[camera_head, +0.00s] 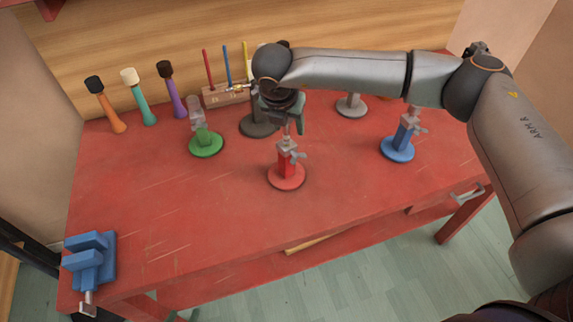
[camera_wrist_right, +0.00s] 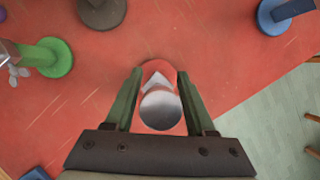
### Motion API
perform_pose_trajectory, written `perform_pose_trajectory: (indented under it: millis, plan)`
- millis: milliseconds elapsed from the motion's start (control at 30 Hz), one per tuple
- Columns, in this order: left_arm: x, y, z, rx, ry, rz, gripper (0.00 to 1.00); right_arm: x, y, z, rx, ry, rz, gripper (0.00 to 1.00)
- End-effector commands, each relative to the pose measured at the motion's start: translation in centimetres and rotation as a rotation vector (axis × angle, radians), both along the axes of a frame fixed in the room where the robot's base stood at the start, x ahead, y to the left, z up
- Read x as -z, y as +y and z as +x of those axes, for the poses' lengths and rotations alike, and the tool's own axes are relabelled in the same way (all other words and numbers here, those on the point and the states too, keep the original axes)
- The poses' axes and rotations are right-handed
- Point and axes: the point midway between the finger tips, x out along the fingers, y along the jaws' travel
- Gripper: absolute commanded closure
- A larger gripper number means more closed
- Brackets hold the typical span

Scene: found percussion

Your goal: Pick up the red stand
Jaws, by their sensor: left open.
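The red stand (camera_head: 287,172) stands upright on the red table, with a round red base, a red block with a small side knob, and a thin metal post. In the right wrist view, its round grey post top (camera_wrist_right: 160,110) lies between the two fingers of my right gripper (camera_wrist_right: 160,72), and a bit of its red base shows beyond. In the head view my right gripper (camera_head: 288,120) is above the stand, pointing down around the post. The fingers look apart, with no clear grip on the post. My left gripper is not in view.
A green stand (camera_head: 206,143), a dark round-based stand (camera_head: 258,126), a grey stand (camera_head: 352,106) and a blue stand (camera_head: 398,149) stand around it. Mallets (camera_head: 140,105) stand at the back left. A blue vise (camera_head: 90,258) is at the front left corner. The front middle of the table is clear.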

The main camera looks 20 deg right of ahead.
Motion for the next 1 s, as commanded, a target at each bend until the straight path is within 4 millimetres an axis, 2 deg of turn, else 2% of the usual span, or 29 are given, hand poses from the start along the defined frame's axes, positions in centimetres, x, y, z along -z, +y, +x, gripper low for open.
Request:
perform_pose_trajectory:
  millis: [67, 467, 1000]
  plan:
    - [0.01, 0.0, -0.01, 0.0, 0.0, 0.0, 0.47, -0.03, 0.04, 0.0, 0.0, -0.001, 0.001, 0.55]
    - [0.01, 0.01, -0.02, 0.0, 0.0, 0.0, 0.47, -0.06, 0.04, 0.0, 0.0, -0.001, 0.001, 1.0]
    - [0.02, 0.01, -0.03, 0.0, 0.001, 0.0, 0.47, -0.07, 0.02, 0.0, 0.0, -0.001, 0.001, 1.0]
